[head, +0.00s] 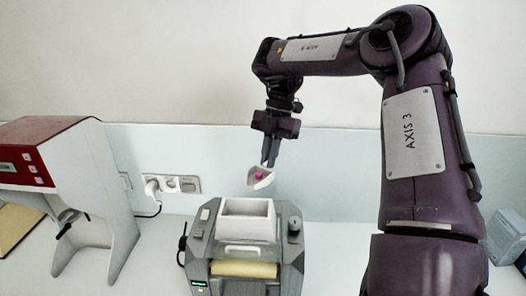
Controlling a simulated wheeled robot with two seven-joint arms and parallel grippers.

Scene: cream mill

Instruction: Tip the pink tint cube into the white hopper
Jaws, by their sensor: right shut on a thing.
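A small white scoop-like cup (254,181) hangs in the air. The pink tint cube (260,175) sits inside it and shows as a small pink patch. My right gripper (269,160) points down and is shut on the cup's rim. The white hopper (247,210) is an open rectangular box on top of a grey machine. The cup is above the hopper's back right part in the picture, apart from it. My left gripper is not in view.
The grey mill (243,268) has a knob, a small lit display and a cream roller. A red and white machine (65,165) stands at the left. A wall socket (180,184) with a plug is behind. A grey box (507,236) sits at the far right.

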